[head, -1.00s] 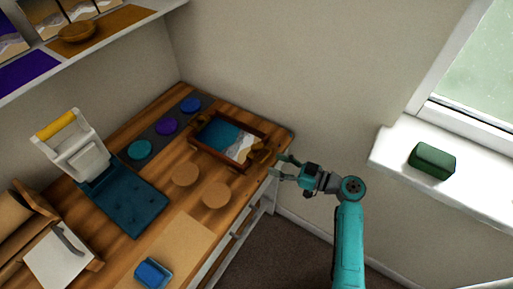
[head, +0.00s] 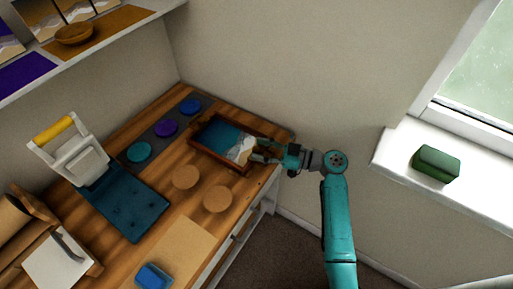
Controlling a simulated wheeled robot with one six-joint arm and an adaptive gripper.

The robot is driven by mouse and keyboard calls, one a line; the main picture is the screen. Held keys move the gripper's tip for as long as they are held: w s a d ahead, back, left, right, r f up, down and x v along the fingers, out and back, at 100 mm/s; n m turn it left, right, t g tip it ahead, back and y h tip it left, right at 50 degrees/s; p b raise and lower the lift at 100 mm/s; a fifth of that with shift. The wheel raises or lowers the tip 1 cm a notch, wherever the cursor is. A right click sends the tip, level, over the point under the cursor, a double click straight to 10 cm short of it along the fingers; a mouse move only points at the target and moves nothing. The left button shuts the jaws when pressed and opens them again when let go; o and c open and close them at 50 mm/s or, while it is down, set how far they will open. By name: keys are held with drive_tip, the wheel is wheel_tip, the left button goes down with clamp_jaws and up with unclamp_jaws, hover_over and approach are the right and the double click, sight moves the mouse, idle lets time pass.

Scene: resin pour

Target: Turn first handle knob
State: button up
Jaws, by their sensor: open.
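A wooden tray (head: 216,159) with a blue, white and tan resin picture lies near the far right corner of the bench. In the earlier view a handle shows at its right end; now my gripper (head: 256,151) covers that end. My gripper is open, with its fingers on either side of the handle area. I cannot tell whether the fingers touch the handle. No knob can be made out clearly at this size, and the handle's details are hidden behind the fingers.
Two round cork coasters (head: 187,177) lie in front of the tray. Colour pots (head: 167,127) stand on a dark strip behind it. A white press with a yellow handle (head: 54,127) stands left. A green box (head: 436,163) sits on the windowsill.

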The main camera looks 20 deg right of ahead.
drive_tip(key=shift+x, duration=0.85)
drive_tip(key=shift+c, duration=0.3)
clamp_jaws()
drive_tip(key=shift+m+t+h, duration=0.3)
drive_tip(key=shift+t, duration=0.1)
drive_tip(key=m+t+h, duration=0.4)
drive_tip(key=h, duration=0.1)
drive_tip(key=shift+s+a, duration=0.1)
drive_tip(key=shift+m+t+h, duration=0.9)
drive_tip(key=shift+m+h, duration=0.5)
drive_tip(key=shift+h, duration=0.5)
drive_tip(key=shift+m+t+h, duration=0.4)
drive_tip(key=shift+m+h, duration=0.7)
drive_tip(key=shift+h, duration=0.6)
